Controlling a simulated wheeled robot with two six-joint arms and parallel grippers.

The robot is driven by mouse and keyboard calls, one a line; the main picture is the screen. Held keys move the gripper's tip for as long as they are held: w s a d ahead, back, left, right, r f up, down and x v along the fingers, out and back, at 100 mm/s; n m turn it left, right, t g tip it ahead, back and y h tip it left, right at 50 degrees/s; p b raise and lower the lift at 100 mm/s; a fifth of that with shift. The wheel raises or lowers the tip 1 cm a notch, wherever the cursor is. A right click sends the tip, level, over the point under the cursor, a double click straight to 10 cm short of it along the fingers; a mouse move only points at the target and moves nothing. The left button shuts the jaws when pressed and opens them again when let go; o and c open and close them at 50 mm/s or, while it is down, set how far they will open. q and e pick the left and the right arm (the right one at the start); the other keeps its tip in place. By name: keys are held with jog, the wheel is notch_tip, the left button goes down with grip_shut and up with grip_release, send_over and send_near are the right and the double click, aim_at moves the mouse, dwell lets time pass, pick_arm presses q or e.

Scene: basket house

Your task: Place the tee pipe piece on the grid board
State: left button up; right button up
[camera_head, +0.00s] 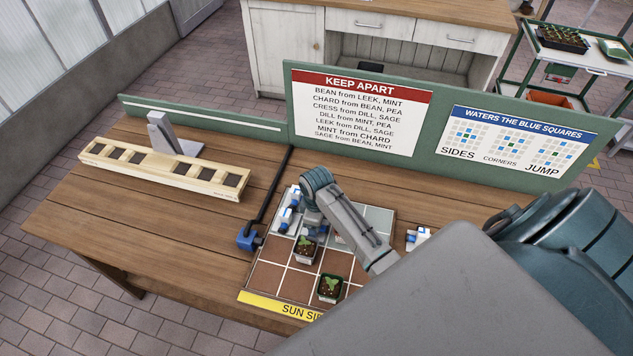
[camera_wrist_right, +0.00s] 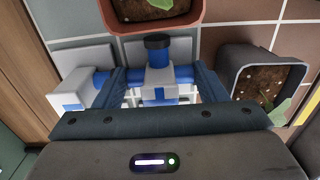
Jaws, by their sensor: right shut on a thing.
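The tee pipe piece (camera_wrist_right: 158,78), white and blue with a black end, is between the fingers of my right gripper (camera_wrist_right: 160,90) in the right wrist view. My right gripper is shut on it, low over the grey squares of the grid board (camera_head: 268,275). A second white and blue pipe piece (camera_wrist_right: 82,92) lies just left of it. In the head view, blue and white pieces (camera_head: 288,215) show at the board's left side, partly hidden by my right arm. I cannot tell whether the held piece touches the board. My left gripper is not in view.
Potted seedlings stand on the board, one (camera_head: 305,249) close to my right gripper and one (camera_head: 329,289) nearer the front. Another pipe piece (camera_head: 418,238) lies right. A wooden rack (camera_head: 165,170) stands farther left.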

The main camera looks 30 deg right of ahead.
jog(key=o, duration=0.7)
jog(key=shift+f, duration=0.1)
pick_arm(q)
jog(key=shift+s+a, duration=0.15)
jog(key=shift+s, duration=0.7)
pick_arm(e)
jog(key=shift+r, duration=0.4)
notch_tip(320, 180, up, 8)
jog(key=b, duration=0.3)
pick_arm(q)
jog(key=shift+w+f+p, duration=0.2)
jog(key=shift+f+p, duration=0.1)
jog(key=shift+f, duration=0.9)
pick_arm(e)
jog(key=shift+r, duration=1.75)
